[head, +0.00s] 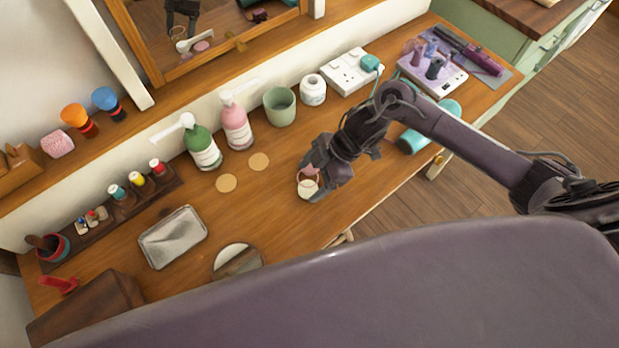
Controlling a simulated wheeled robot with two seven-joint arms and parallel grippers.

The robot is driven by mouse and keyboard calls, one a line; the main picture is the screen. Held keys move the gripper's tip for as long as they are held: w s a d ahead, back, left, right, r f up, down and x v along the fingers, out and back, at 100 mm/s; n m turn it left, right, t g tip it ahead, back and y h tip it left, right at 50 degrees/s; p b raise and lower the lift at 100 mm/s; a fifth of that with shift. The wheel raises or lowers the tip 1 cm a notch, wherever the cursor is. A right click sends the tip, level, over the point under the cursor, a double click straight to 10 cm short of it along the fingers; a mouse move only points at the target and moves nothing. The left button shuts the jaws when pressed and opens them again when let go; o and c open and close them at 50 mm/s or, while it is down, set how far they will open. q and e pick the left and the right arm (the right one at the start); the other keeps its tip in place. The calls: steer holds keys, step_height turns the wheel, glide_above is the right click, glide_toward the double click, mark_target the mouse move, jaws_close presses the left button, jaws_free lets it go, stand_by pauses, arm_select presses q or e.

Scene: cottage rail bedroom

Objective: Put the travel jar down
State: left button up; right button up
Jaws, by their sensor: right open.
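A small pale jar with a pinkish top (308,189), likely the travel jar, is at the front middle of the wooden table (300,225). It looks upright and seems to rest on the tabletop, though the gripper partly hides it. My right gripper (313,178) is open, right at the jar, with its fingers beside it. I cannot tell whether a finger touches it. My left gripper is not in view.
Two round tan discs (226,183) lie left of the jar. Behind stand a green pump bottle (203,150), a pink pump bottle (236,128) and a green cup (280,107). A metal tray (172,238) and round mirror (237,262) lie left. A teal cylinder (411,141) lies right.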

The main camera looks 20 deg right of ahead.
steer(key=b+v, duration=0.1)
steer(key=v, duration=0.9)
steer(key=shift+d+r, duration=0.25)
steer(key=shift+r, duration=0.05)
